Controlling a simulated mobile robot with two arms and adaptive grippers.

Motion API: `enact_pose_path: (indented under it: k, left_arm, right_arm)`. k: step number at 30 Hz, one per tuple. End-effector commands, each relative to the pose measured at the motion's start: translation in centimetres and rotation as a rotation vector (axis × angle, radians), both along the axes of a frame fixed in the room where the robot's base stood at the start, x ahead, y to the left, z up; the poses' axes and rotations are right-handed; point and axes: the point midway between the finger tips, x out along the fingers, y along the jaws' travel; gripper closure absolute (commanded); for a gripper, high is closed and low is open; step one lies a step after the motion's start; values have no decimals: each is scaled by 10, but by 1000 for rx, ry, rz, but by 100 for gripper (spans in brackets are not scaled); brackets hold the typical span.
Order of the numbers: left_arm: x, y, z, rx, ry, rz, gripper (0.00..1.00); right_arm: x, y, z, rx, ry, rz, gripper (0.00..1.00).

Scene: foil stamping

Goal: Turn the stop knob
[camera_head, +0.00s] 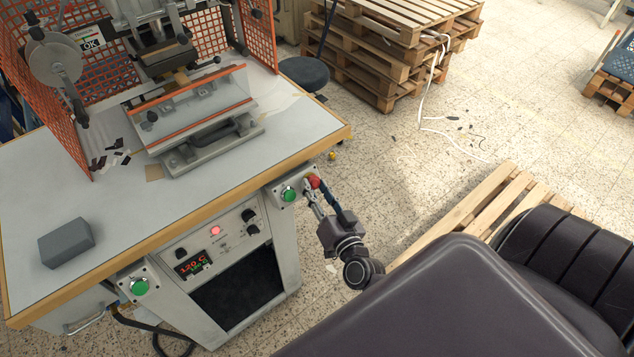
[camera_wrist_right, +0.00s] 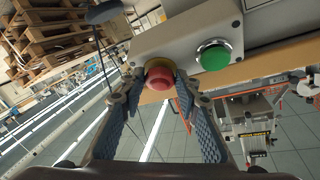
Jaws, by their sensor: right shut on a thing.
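The stop knob (camera_head: 314,182) is a red mushroom button on a small box at the right front corner of the foil stamping machine's table. In the right wrist view the red knob (camera_wrist_right: 160,80) sits on a yellow collar, between the fingertips. My right gripper (camera_head: 316,188) reaches up to it from the lower right and is shut on the knob. The gripper's two blue-padded fingers (camera_wrist_right: 162,88) stand on either side of it in the right wrist view. The fingers partly hide the knob in the head view. My left gripper is not in view.
A green button (camera_head: 289,194) sits beside the knob, and it also shows in the right wrist view (camera_wrist_right: 213,54). A control panel (camera_head: 205,258) with a lit display is below the table edge (camera_head: 200,225). Another green button (camera_head: 139,286) is at left. Pallets (camera_head: 390,50) stand behind.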

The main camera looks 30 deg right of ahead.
Motion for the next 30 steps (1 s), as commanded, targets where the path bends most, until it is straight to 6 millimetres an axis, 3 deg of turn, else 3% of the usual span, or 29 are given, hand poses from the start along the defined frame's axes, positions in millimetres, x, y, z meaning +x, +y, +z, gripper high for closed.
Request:
enact_pose_path:
  k: [13,14,18,26,30]
  left_arm:
    - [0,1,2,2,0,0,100]
    - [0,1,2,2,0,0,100]
    - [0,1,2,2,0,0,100]
    - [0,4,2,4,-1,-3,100]
    - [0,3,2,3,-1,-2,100]
  right_arm:
    - [1,0,0,10,0,-6,94]
    - [1,0,0,10,0,-6,67]
    - [1,0,0,10,0,-6,53]
    - [0,0,0,9,1,-5,53]
    - [-10,2,0,9,2,-4,53]
